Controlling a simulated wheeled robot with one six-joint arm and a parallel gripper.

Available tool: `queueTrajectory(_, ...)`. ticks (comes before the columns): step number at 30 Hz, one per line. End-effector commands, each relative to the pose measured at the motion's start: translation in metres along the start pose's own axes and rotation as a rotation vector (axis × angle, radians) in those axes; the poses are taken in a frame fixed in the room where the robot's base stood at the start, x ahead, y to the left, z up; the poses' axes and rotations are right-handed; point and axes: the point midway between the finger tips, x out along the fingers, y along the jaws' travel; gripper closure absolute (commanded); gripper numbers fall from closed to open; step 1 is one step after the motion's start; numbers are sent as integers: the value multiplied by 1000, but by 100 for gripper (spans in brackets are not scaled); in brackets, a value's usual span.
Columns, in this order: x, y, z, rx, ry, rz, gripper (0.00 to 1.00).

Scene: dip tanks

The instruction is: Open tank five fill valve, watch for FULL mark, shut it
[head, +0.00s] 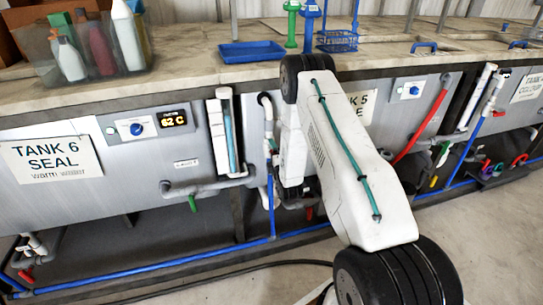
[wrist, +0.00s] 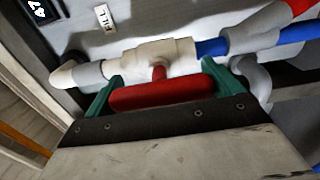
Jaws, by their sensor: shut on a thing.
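The red valve handle (wrist: 162,92) sits on a beige valve body (wrist: 155,52) in the wrist view, below a small FILL label (wrist: 104,18). The handle lies roughly along the pipe in this view. My gripper (wrist: 160,76) has its green fingers at the handle's two ends and is shut on it. I cannot make out a FULL mark.
The tank six panel (head: 52,157) is at the left, with a display (head: 173,118) reading 62 C. A blue tray (head: 251,52) and a clear bin of bottles (head: 85,60) stand on the counter. Pipes run low along the front. The floor at right is clear.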

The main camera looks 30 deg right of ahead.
Motion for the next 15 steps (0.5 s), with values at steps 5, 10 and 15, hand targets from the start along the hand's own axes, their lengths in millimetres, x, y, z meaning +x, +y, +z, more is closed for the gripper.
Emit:
queueTrajectory(5, 1, 1, -1, -3, 3, 2, 32)
queueTrajectory(10, 1, 1, -1, -3, 3, 2, 1)
queueTrajectory(15, 0, 0, 0, -2, 1, 1, 0)
